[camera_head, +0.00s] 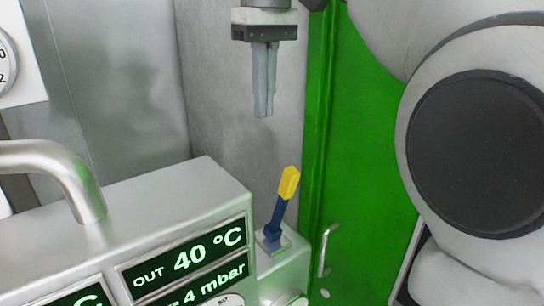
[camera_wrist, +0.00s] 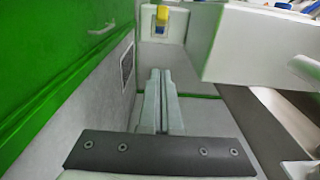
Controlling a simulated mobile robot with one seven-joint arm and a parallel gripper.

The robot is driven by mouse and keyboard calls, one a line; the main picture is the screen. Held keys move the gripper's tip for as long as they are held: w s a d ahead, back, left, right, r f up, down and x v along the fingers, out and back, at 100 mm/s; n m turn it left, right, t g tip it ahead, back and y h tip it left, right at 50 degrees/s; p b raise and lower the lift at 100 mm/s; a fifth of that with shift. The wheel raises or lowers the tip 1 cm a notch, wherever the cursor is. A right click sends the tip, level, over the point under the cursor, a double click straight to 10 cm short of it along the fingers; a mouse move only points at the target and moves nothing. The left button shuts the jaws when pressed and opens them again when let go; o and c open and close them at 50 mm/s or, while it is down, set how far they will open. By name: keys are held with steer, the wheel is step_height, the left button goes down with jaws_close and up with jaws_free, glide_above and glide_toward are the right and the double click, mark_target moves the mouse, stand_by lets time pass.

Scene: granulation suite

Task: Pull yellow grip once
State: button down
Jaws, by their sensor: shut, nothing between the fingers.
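The yellow grip (camera_head: 289,184) tops a blue lever (camera_head: 275,219) that tilts slightly right from a small square plate on a light housing. The yellow grip also shows at the top of the wrist view (camera_wrist: 162,17), beyond my fingertips. My gripper (camera_head: 263,112) points down above the lever in the head view, a little to its left and apart from it. Its two fingers are together with nothing between them, as the wrist view (camera_wrist: 161,76) also shows.
A metal box with displays (camera_head: 190,258) stands left of the lever, with a curved metal handle (camera_head: 72,170) on it. A green panel (camera_head: 350,160) with a thin handle (camera_head: 326,250) rises to the right. A grey wall (camera_head: 225,110) is behind.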

steer(key=b, duration=0.1)
glide_above(278, 200)
steer(key=w+a, duration=0.2)
steer(key=w, duration=0.2)
step_height(278, 200, down, 7)
steer(key=s+d, duration=0.1)
steer(key=s+d+f, duration=0.1)
steer(key=s, duration=0.1)
steer(key=shift+s, duration=0.15)
steer(key=shift+f, duration=0.1)
